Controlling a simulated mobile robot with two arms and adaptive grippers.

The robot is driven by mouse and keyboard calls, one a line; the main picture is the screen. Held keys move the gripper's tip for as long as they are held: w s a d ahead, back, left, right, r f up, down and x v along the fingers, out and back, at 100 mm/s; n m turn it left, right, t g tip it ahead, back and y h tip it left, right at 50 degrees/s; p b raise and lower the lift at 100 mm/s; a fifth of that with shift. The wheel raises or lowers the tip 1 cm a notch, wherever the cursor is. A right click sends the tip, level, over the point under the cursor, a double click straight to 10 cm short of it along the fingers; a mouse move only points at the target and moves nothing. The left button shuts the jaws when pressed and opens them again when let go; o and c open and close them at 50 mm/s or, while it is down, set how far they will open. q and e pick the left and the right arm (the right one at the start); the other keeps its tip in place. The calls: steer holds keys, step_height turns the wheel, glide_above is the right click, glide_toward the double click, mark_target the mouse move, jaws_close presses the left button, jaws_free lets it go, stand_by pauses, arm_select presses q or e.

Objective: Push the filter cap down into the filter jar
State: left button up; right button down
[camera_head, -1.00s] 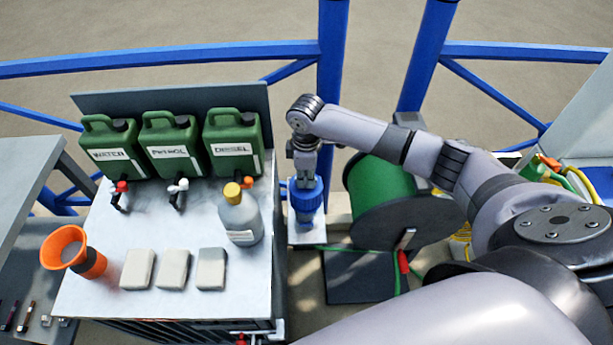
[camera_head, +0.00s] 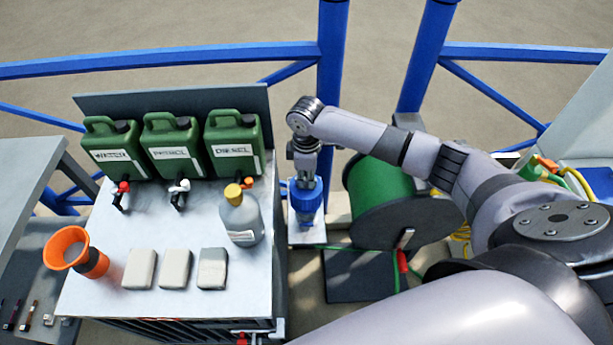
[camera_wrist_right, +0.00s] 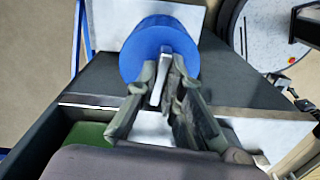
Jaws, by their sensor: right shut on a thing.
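The blue filter cap (camera_head: 305,197) is at the filter jar's place on a small white plate, right of the white-topped cabinet. It shows from above as a blue round in the right wrist view (camera_wrist_right: 150,50). My right gripper (camera_head: 305,178) is directly above it, pointing down. In the right wrist view the fingers (camera_wrist_right: 166,78) are closed around a thin pale upright piece at the cap, which looks like its handle. The jar below is mostly hidden, so I cannot tell how deep the cap sits. My left gripper is not in view.
A green hose reel (camera_head: 385,200) stands close to the right of the cap. The cabinet top (camera_head: 185,225) on the left holds green canisters (camera_head: 170,145), a grey bottle (camera_head: 241,215), pale blocks (camera_head: 175,268) and an orange cup (camera_head: 75,250). Blue rails run behind.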

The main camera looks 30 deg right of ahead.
stand_by(0.5)
steer(key=shift+p, duration=0.5)
steer(key=shift+f+b, duration=0.35)
steer(key=shift+f, duration=0.3)
steer(key=c, duration=2)
jaws_free()
step_height(320, 180, up, 11)
steer(key=p, duration=1.2)
